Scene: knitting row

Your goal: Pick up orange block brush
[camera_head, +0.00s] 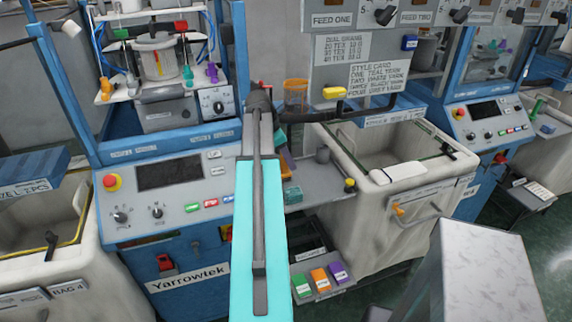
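Each block carries a small pale label. A second orange item (286,172) lies on the grey side shelf, partly hidden by my arm. I cannot tell from this view which orange item is the brush, as no bristles show clearly. My arm rises through the middle of the picture to a dark joint. I cannot make out my gripper's fingers.
A blue-and-grey machine panel (170,185) stands left of my arm. A pale open bin (385,150) stands right of the side shelf (315,185). An orange mesh cup (296,95) is behind. A grey block-shaped surface (485,270) fills the lower right. Green floor shows between.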

